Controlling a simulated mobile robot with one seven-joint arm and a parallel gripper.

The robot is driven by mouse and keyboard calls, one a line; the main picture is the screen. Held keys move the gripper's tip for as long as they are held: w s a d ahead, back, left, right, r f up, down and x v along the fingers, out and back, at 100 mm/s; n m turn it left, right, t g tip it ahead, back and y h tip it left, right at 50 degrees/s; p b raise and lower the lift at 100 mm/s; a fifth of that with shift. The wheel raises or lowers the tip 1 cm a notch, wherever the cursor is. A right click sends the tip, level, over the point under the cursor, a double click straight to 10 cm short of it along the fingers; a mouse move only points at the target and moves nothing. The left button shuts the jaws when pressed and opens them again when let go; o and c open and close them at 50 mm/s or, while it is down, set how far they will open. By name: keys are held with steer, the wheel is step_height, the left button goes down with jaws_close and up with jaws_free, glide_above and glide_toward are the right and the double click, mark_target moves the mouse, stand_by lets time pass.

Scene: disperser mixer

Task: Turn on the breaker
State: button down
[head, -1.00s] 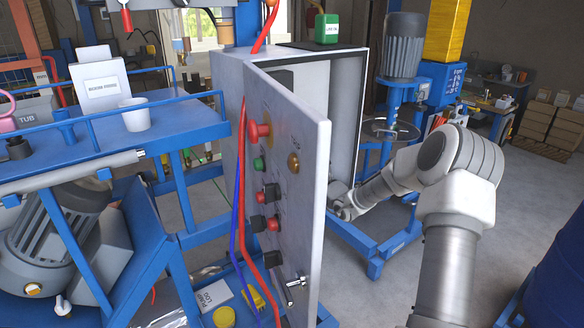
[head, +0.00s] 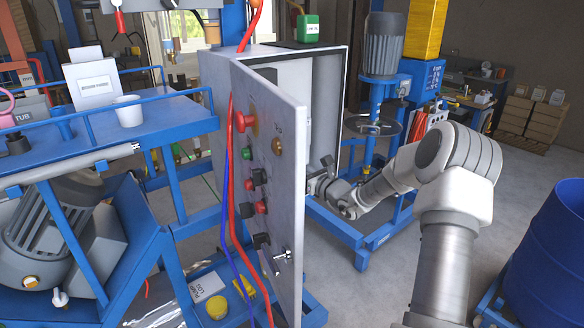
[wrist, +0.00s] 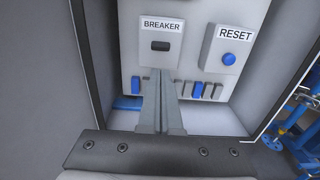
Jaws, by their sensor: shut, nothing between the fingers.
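The breaker panel shows in the wrist view, with a BREAKER label (wrist: 161,25) above a small black switch (wrist: 160,46). A row of small switches (wrist: 205,90), some blue and some grey, runs below it. My gripper (wrist: 158,74) is shut and empty. Its fingertips point at the panel and appear just below the black switch; I cannot tell whether they touch anything. The fingers cover part of the switch row. In the head view the open cabinet (head: 255,50) has my wrist at its opening, and the door hides the fingertips.
A RESET box (wrist: 234,46) with a blue button is right of the breaker label. The open cabinet door (head: 290,130), with knobs and buttons, stands left of my arm. A blue mixer stand (head: 362,225) is behind it. A blue barrel (head: 550,250) stands at right.

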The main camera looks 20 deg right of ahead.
steer(key=shift+s+d, duration=0.15)
steer(key=shift+s, duration=0.35)
